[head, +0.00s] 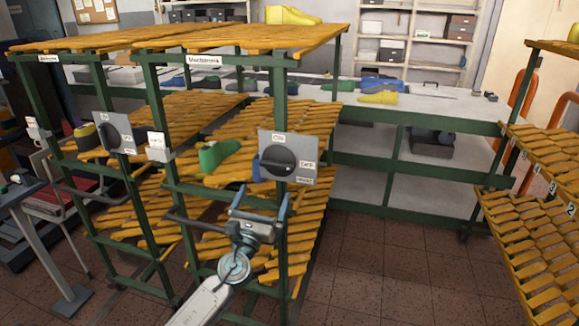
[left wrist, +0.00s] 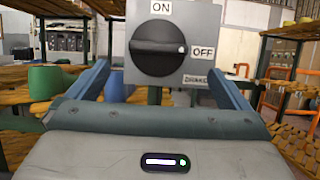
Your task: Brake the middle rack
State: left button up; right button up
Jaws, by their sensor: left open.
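The middle rack (head: 168,115) is a green frame with slatted orange shelves and a white name sign. A grey switch plate (head: 305,142) on its front post carries a round black knob (head: 277,160). In the left wrist view the knob (left wrist: 158,40) has its bar lying level, with a white dot at the right end towards OFF; ON is above. A small label (left wrist: 196,80) below is hard to read. My left gripper (head: 262,194) is open and empty, just below and in front of the plate, its fingers either side of it in the wrist view. My right gripper is not in view.
Another rack with its own switch plate (head: 116,134) stands at the left, and a third rack (head: 530,165) at the right. A green last (head: 217,154) lies on the middle rack's shelf. Tiled floor (head: 400,260) is clear between middle and right racks.

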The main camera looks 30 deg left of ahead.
aim_at(275, 166)
pick_arm(q)
jog(key=p+x, duration=0.2)
jog(key=x, duration=0.6)
jog(key=shift+w+a+r, duration=0.1)
jog(key=shift+w+a, duration=0.15)
jog(key=shift+w, duration=0.1)
jog(key=shift+w+a+r, duration=0.15)
jog(key=shift+w, duration=0.55)
jog(key=shift+c, duration=0.4)
jog(key=c, duration=0.6)
